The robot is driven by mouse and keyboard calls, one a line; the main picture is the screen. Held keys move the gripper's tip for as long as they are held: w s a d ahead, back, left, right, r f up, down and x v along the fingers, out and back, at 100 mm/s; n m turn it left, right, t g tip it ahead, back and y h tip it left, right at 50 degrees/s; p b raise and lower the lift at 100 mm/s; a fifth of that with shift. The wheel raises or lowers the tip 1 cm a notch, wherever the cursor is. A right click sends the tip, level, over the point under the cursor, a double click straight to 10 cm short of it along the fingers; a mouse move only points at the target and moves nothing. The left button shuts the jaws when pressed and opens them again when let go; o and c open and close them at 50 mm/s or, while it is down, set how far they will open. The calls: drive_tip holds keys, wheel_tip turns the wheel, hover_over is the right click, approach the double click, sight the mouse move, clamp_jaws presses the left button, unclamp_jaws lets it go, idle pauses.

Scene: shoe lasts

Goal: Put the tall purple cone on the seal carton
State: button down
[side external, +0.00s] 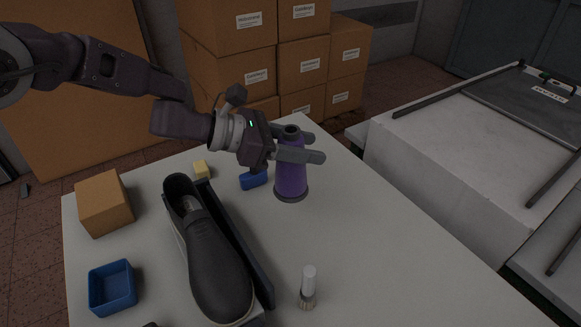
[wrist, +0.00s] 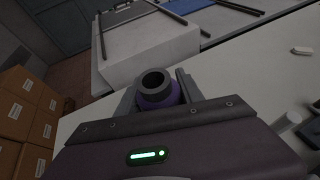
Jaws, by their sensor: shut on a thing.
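The tall purple cone (side external: 291,180) stands upright toward the far right of the white table, with a dark grey top and a dark base rim. My gripper (side external: 306,146) is shut on its upper part, one finger on each side. Whether the base touches the table I cannot tell. In the wrist view the cone's dark hollow top (wrist: 154,82) shows between the fingers; its lower body is hidden. A plain brown carton (side external: 105,204), which looks like the seal carton, sits at the table's left, well away from my gripper. Its visible top is bare.
A black shoe (side external: 207,255) on a dark stand lies between the cone and the carton. A blue open tray (side external: 112,288), a yellow block (side external: 201,169), a blue item (side external: 253,179) and a white-capped bottle (side external: 308,287) stand around it. Stacked boxes (side external: 230,75) are behind the table.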

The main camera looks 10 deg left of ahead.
drive_tip(key=shift+r, duration=0.5)
drive_tip(key=shift+w+a, duration=0.15)
drive_tip(key=shift+a, duration=0.1)
drive_tip(key=w+a+r, duration=0.1)
drive_tip(key=a+r, duration=0.1)
drive_tip(key=a, duration=1)
drive_tip(key=a+r, duration=0.2)
drive_tip(key=a, duration=1)
drive_tip(key=s+a+f+v, duration=0.1)
drive_tip(key=f+v, duration=0.1)
drive_tip(key=v, duration=0.8)
drive_tip(key=f+v, duration=0.2)
drive_tip(key=v, duration=0.7)
wheel_tip(320, 180, down, 10)
drive_tip(key=a, duration=0.1)
drive_tip(key=shift+s+m+g, duration=0.4)
drive_tip(key=shift+s, duration=0.05)
drive_tip(key=shift+f, duration=0.1)
drive_tip(key=c, duration=0.7)
unclamp_jaws()
drive_tip(key=shift+c, duration=0.2)
